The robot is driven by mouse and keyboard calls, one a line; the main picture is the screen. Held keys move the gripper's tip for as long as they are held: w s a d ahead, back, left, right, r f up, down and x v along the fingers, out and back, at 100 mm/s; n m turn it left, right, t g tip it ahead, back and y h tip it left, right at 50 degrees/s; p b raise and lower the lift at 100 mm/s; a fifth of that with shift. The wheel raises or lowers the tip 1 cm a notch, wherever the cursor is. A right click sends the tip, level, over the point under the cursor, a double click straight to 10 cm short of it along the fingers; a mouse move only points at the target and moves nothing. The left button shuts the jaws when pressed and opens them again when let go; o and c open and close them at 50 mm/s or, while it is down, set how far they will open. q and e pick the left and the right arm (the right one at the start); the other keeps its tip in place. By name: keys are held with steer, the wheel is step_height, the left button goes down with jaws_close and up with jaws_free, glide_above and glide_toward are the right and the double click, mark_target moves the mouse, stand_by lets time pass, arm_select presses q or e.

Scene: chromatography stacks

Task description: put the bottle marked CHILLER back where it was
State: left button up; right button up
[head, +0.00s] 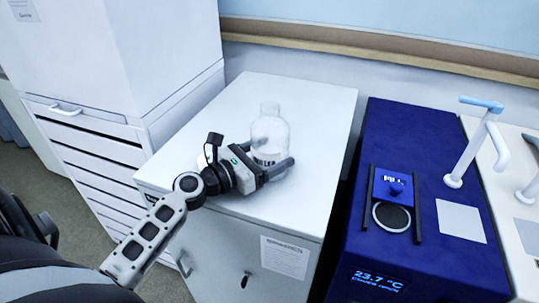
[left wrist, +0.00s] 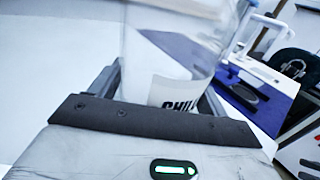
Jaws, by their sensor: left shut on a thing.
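The clear bottle (head: 269,135) with a white label stands upright at the top of the white cabinet (head: 300,98). In the left wrist view the bottle (left wrist: 165,50) fills the space between the fingers, and its label shows the letters "CHIL", the rest cut off. My left gripper (head: 270,170) is shut around the lower part of the bottle. I cannot tell if the bottle's base touches the cabinet top. My right gripper is not in view.
A blue unit (head: 435,150) with a "23.7 °C" display stands to the right, a dark gap between it and the cabinet. It bears a round plate (head: 391,217) between two dark rails. A tall white drawer stack (head: 95,150) stands at the left.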

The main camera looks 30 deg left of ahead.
arm_select(q)
steer(key=shift+r, duration=0.1)
steer(key=o, duration=1.6)
steer(key=shift+f, duration=0.2)
steer(key=shift+c, duration=0.2)
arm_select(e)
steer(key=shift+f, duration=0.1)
arm_select(q)
steer(key=shift+r, duration=0.1)
steer(key=shift+s, duration=0.1)
steer(key=b+v, duration=0.2)
steer(key=v, duration=0.9)
steer(key=shift+s+a, duration=0.1)
steer(key=shift+s, duration=0.1)
steer(key=shift+s+r, duration=0.1)
steer(key=shift+s, duration=0.1)
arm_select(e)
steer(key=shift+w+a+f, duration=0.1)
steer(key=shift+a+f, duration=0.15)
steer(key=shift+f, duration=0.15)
